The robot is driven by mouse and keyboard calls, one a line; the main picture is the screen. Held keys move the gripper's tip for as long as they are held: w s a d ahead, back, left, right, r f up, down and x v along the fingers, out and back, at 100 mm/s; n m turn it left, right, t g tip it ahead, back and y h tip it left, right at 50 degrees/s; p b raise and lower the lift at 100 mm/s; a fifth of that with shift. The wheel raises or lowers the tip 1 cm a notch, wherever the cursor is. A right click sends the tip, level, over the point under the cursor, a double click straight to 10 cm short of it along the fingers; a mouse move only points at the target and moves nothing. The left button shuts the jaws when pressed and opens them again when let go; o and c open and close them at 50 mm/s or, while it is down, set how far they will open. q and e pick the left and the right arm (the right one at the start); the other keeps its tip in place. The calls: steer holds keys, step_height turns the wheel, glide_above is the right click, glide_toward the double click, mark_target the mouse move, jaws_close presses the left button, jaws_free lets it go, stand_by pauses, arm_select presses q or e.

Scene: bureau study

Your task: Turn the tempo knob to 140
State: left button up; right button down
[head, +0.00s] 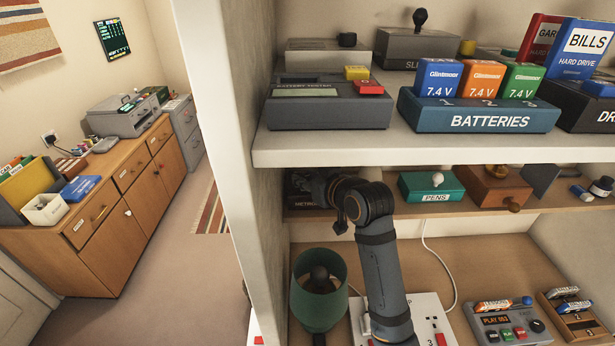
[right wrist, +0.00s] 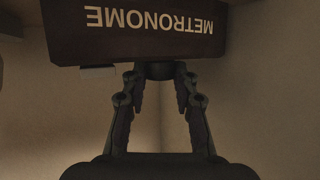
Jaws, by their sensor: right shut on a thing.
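The metronome (head: 301,203) is a dark box at the left end of the middle shelf, mostly hidden behind my right arm in the head view. In the right wrist view the metronome (right wrist: 150,40) shows its white label upside down. A dark round knob (right wrist: 160,71) sticks out from its edge, between my fingertips. My right gripper (right wrist: 159,80) is shut on this knob, one finger on each side. In the head view my right gripper (head: 322,187) is small and partly hidden at the metronome. The knob's scale and reading cannot be made out. My left gripper is not in view.
A green pens box (head: 416,188) and a brown box (head: 493,188) stand right of my arm on the same shelf. The upper shelf (head: 420,150) lies close above. Below are a green cup-shaped thing (head: 309,300) and a white power strip (head: 428,308).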

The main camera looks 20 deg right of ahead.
steer(key=c, duration=1)
jaws_free()
steer(key=shift+c, duration=0.2)
steer(key=v, duration=0.7)
steer(key=shift+s, duration=0.25)
